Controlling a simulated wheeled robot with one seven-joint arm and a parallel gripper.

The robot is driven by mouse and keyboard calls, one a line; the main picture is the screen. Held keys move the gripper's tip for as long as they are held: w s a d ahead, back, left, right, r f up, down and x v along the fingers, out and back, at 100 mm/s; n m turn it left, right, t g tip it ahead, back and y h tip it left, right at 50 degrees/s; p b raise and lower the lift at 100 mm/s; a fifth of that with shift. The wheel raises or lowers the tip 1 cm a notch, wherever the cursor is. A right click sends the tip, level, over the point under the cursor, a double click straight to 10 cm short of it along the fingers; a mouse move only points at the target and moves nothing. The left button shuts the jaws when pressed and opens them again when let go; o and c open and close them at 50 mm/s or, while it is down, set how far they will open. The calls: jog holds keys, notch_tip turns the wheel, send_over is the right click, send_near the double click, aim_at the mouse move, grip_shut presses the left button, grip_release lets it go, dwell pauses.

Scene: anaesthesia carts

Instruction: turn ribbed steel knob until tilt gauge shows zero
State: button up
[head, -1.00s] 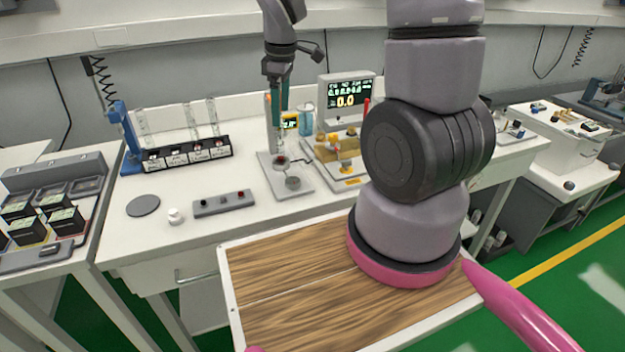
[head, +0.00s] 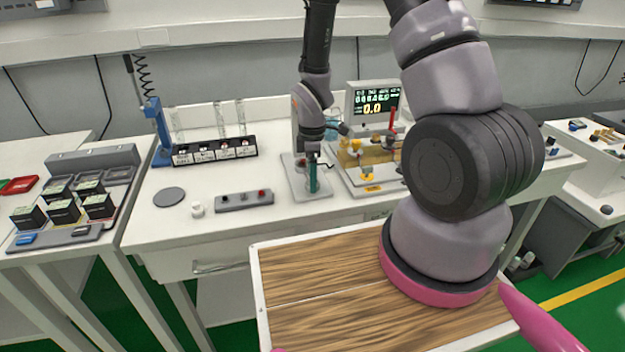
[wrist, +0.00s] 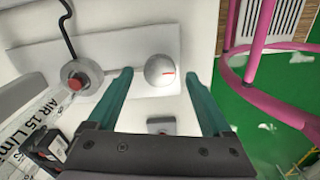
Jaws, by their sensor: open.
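My gripper (head: 313,187) is open, with teal fingers pointing down over the front part of a pale steel plate (head: 293,181) on the white bench. A grey round fitting (wrist: 82,77) with a red centre and a black cable lies left of the fingers. The fingers hide the round part in the head view. I cannot identify the tilt gauge with certainty.
Right of the plate is a tray with yellow-topped parts (head: 368,188), below a screen (head: 376,103) reading 0.0. A grey box with buttons (head: 244,201), a white knob (head: 198,209) and a grey disc (head: 169,197) lie left. Bare bench separates them.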

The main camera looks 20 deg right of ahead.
jog(key=shift+f, duration=0.7)
grip_shut()
jog(key=shift+m, duration=0.3)
